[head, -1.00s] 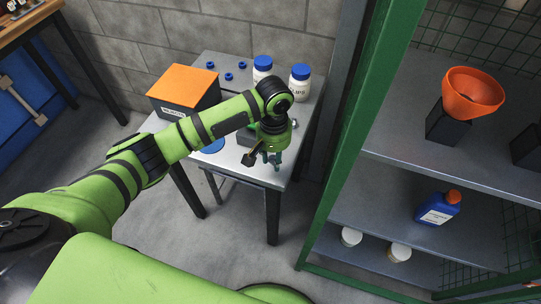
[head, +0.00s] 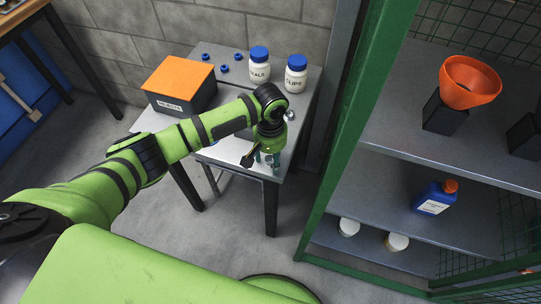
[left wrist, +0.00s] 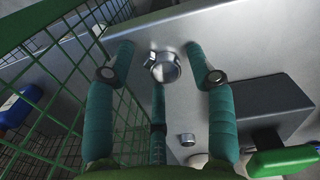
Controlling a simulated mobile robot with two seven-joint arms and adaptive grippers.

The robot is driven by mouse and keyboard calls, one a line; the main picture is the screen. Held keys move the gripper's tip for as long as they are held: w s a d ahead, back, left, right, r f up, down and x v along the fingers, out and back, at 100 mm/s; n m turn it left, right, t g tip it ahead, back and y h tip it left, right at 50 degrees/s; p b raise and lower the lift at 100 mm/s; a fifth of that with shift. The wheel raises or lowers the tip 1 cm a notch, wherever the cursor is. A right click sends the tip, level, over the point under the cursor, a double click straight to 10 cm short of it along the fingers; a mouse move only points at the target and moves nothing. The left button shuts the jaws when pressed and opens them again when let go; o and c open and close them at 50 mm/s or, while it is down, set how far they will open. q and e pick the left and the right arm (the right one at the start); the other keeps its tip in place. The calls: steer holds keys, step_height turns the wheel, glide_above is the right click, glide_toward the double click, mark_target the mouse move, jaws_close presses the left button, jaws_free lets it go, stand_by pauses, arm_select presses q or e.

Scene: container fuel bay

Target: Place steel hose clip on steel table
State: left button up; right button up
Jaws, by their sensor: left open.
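The steel table (head: 232,153) stands against the block wall. My left gripper (head: 267,159) is over its front right corner, pointing down. In the left wrist view its teal fingers (left wrist: 163,72) are open and spread, with a gap on each side of a shiny steel hose clip (left wrist: 163,67). The clip appears to be at the table's surface near its edge; the exact contact is unclear. In the head view the gripper hides this clip. A second steel clip (left wrist: 187,139) lies on the table; it also shows beside the jars in the head view (head: 289,115). My right gripper is not in view.
Two white jars with blue lids (head: 296,76), an orange-topped box (head: 180,84) and small blue parts (head: 224,69) stand on the table. A green-framed mesh rack (head: 352,150) is close on the right, holding an orange funnel (head: 468,83) and a blue bottle (head: 436,197).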

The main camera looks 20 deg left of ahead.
mark_target(270, 159)
arm_select(q)
step_height(270, 159, up, 12)
steer(key=shift+w+r, duration=0.15)
steer(key=shift+r, duration=0.05)
stand_by(0.4)
steer(key=shift+a, duration=0.1)
